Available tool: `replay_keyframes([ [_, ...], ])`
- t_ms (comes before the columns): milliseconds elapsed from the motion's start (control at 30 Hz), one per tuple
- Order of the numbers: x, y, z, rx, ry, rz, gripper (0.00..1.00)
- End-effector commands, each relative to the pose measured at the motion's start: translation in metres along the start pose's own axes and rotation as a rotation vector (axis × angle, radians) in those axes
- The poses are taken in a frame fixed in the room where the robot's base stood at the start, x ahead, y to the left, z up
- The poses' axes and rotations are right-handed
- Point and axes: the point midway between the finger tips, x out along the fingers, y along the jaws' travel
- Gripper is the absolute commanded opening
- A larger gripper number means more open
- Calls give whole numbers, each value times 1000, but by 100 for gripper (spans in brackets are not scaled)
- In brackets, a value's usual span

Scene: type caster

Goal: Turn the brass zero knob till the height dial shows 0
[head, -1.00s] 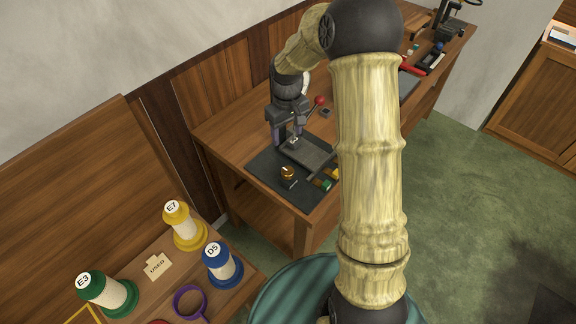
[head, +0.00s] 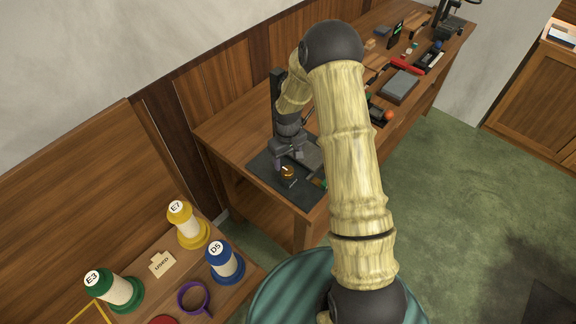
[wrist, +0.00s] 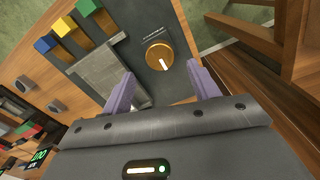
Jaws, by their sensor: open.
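The brass zero knob (wrist: 159,57) shows in the wrist view as a round brass disc with a white pointer line, set on a dark mat. In the head view the knob (head: 288,172) sits near the mat's front part. My gripper (wrist: 163,82) is open, its two purple fingers apart, one on each side of the knob's near edge in the wrist view. In the head view my gripper (head: 281,160) hangs right by the knob. I cannot tell whether the fingers touch it. A small label plate lies beside the knob. I cannot make out the height dial.
A grey metal plate (wrist: 98,72) lies beside the knob, with blue, yellow and green blocks (wrist: 64,26) at its end. A dark upright post (head: 277,100) stands behind my gripper. Spools stand on the lower table at left, including a blue one (head: 224,263).

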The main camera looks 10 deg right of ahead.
Motion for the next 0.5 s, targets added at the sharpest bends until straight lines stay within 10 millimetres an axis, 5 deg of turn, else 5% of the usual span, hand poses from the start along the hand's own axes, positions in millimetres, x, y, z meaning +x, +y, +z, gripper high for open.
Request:
replay_keyframes([
  [500, 55, 0, 0, 0, 0, 1, 60],
])
